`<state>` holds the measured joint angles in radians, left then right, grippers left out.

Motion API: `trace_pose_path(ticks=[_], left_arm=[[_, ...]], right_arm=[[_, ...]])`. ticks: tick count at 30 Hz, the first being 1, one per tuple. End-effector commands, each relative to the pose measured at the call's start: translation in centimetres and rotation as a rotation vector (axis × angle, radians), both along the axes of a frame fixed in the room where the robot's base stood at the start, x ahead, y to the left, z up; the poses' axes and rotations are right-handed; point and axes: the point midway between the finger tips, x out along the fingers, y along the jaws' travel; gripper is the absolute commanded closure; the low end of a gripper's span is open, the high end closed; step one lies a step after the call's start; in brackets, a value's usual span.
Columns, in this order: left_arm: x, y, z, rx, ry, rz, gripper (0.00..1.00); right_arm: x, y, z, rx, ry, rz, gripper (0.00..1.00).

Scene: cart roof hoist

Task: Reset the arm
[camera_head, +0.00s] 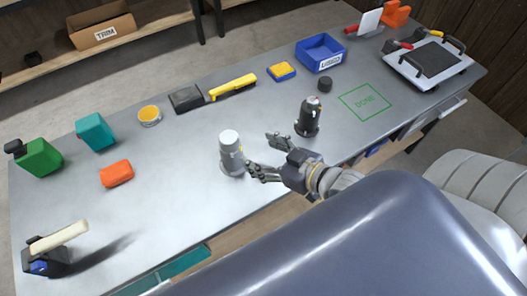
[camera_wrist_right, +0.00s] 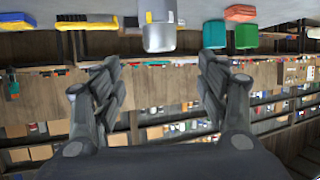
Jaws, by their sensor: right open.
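My right gripper (camera_head: 260,155) is over the grey worktable (camera_head: 200,215), near its front edge, with its fingers spread and nothing between them. In the right wrist view its two fingers (camera_wrist_right: 160,75) also stand wide apart. A silver-grey canister (camera_head: 231,155) with a yellow detail stands upright just left of the fingertips; it also shows in the right wrist view (camera_wrist_right: 158,38) beyond the fingers. A black canister (camera_head: 308,118) stands upright to the right, behind the wrist. My left gripper is not in view.
The green DONE square (camera_head: 366,102) is empty. The middle left is mostly clear.

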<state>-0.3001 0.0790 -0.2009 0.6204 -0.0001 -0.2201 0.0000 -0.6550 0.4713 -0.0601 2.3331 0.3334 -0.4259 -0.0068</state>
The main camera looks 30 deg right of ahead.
Motion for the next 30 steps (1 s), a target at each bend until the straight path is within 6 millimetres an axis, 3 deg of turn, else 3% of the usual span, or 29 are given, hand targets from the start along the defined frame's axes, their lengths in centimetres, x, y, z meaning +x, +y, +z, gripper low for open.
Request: trace_pose_path(ticks=[17,23,30], left_arm=[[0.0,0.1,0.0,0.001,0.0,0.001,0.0],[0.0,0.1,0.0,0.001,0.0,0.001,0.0],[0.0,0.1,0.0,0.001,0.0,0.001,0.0]], right_arm=[[-0.1,0.0,-0.1,-0.003,0.008,-0.002,0.32],[-1.4,0.2,-2.7,-0.062,0.155,-0.033,0.32],[-5.8,-0.3,-6.7,-0.173,0.478,-0.11,0.32]])
